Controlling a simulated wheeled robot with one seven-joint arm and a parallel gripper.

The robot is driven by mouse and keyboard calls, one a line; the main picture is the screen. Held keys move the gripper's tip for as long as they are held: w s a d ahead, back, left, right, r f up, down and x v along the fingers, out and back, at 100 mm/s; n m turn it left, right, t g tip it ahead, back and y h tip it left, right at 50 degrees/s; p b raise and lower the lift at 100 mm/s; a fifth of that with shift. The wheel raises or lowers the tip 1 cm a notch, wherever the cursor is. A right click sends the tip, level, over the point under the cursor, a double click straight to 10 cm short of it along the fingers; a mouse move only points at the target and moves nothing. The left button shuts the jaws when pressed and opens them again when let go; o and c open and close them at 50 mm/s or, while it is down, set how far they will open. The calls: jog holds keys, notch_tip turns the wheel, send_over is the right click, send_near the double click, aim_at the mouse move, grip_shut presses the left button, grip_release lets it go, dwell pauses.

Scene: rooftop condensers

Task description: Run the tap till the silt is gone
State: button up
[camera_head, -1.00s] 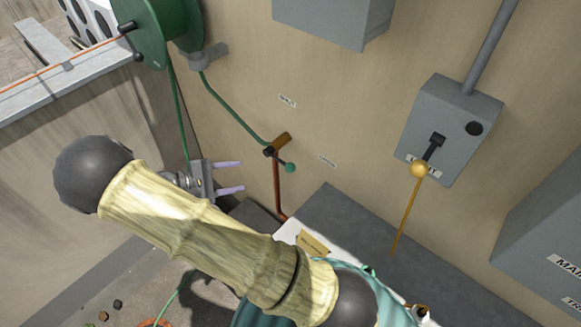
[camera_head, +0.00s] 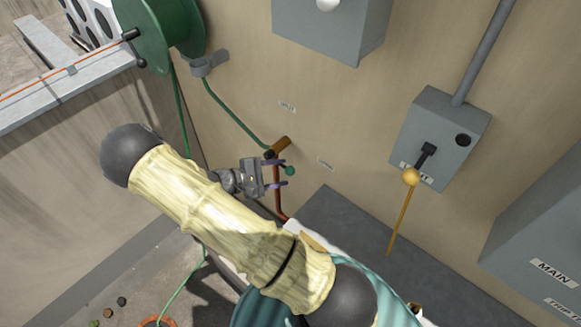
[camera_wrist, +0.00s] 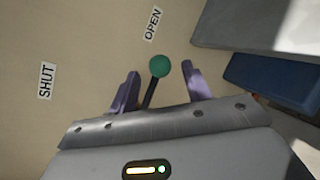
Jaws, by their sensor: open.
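The tap (camera_head: 279,146) is on the wall, with a copper pipe (camera_head: 277,190) below it and a green hose (camera_head: 232,116) joined to it. Its black lever ends in a green knob (camera_head: 289,171), which also shows in the wrist view (camera_wrist: 160,66). My gripper (camera_head: 284,172) is open, its purple fingers on either side of the knob with gaps showing in the wrist view. The lever points roughly towards the OPEN label (camera_wrist: 152,23); the SHUT label (camera_wrist: 46,81) is farther left. No water or silt can be made out.
A grey box (camera_head: 433,135) with a black lever and yellow ball (camera_head: 411,176) is on the wall to the right. A box marked MAIN (camera_head: 535,225) stands beyond. A green reel (camera_head: 155,30) is upper left. An orange rim (camera_head: 157,322) shows at the bottom beside the hose.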

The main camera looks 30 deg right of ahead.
aim_at(290, 169)
jog(key=p+x, duration=0.1)
jog(key=x, duration=0.3)
jog(key=shift+d, duration=0.25)
jog(key=shift+w+a, duration=0.1)
grip_shut()
